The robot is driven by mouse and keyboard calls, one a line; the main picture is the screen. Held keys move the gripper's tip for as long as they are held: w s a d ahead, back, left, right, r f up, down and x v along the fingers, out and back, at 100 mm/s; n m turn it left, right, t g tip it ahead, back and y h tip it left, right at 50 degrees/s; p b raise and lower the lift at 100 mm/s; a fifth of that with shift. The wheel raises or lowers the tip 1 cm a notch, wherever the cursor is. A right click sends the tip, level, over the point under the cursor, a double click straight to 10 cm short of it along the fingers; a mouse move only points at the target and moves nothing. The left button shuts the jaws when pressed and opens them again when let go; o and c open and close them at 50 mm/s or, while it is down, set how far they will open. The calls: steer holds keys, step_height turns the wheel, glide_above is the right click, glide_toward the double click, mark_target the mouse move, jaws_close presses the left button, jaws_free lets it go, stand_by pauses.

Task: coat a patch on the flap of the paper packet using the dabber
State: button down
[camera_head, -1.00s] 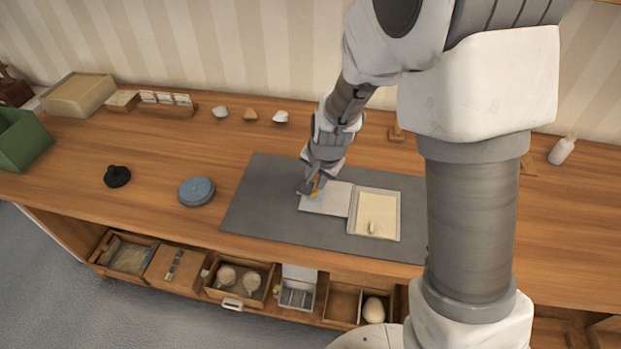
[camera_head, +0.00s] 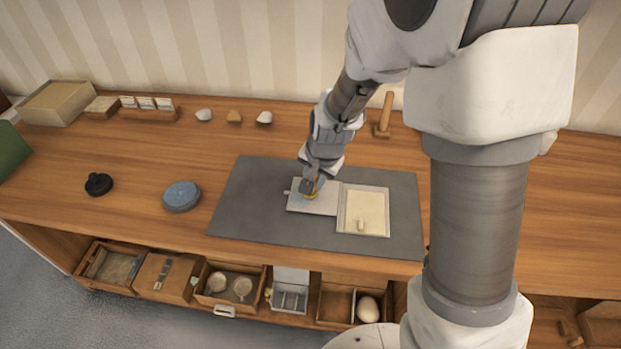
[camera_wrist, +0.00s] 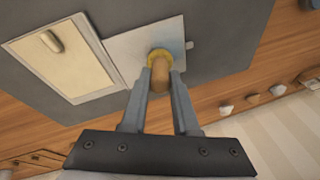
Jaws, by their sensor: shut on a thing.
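The paper packet lies open on the dark grey mat. Its cream body (camera_head: 365,214) is at right, with a small pale peg-like piece (camera_head: 361,224) on it. Its light grey flap (camera_head: 325,203) spreads to the left and also shows in the wrist view (camera_wrist: 125,48). My gripper (camera_head: 311,184) is shut on the wooden handle of the dabber (camera_wrist: 160,75), which is upright over the flap. The dabber's yellow head (camera_wrist: 158,57) appears to touch the flap. A faint bluish tint shows on the flap beside the head. The surface under the head is hidden.
The grey mat (camera_head: 255,205) has bare room left of the flap. A round blue tin (camera_head: 181,196) and a black lid-like piece (camera_head: 98,184) stand to its left. A wooden stamp-like tool (camera_head: 384,118) stands behind. Open drawers (camera_head: 230,287) line the front edge.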

steer(key=shift+s, duration=0.1)
steer(key=shift+s+a, duration=0.25)
steer(key=shift+s, duration=0.7)
steer(key=shift+w+a+p, duration=0.25)
steer(key=shift+a+p, duration=0.45)
steer(key=shift+a, duration=0.25)
steer(key=shift+a, duration=0.1)
steer(key=shift+w+a+p, duration=0.15)
steer(key=shift+a+p, duration=0.45)
steer(key=shift+a, duration=0.3)
